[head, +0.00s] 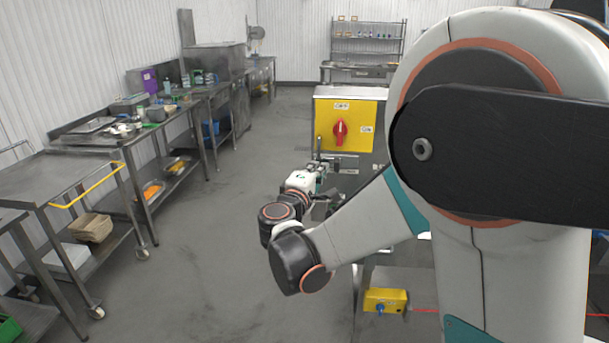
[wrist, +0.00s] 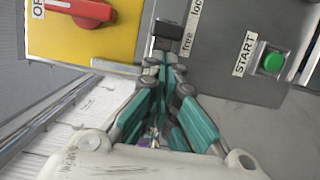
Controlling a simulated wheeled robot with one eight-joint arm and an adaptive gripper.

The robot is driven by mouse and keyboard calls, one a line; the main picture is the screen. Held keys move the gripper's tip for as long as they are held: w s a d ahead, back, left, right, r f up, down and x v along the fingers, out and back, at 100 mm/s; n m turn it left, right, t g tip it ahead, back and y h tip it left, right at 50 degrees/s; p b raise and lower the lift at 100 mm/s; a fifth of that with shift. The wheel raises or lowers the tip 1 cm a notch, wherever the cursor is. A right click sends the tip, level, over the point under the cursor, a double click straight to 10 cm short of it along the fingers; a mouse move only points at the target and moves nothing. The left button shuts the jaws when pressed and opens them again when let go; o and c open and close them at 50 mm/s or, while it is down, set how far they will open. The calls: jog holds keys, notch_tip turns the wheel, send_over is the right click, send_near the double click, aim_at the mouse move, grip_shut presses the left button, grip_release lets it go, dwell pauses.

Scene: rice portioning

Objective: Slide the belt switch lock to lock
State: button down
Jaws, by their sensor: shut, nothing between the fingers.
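The lock slider (wrist: 168,31) is a small black block on a grey metal panel in the wrist view. A white label strip (wrist: 190,28) beside it reads "free" and, cut off at the top edge, "loc". The slider sits level with the "free" end. My gripper (wrist: 164,62) is shut and empty, its teal fingers together and their tips just below the slider in the picture. I cannot tell whether they touch it. In the head view my gripper (head: 322,170) is in front of the switch box, and the slider cannot be made out.
A yellow plate (head: 360,112) with a red rotary switch (head: 340,131) is close by. A green START button (wrist: 273,62) is right of the slider in the wrist view. A yellow box with a blue button (head: 385,300) is low down. Steel tables line the left; the floor between is clear.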

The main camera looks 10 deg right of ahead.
jog(key=shift+d+f, duration=0.1)
jog(key=shift+d, duration=0.25)
jog(key=d, duration=0.2)
jog(key=s+d, duration=0.1)
jog(key=shift+s+d, duration=0.15)
jog(key=shift+d, duration=0.25)
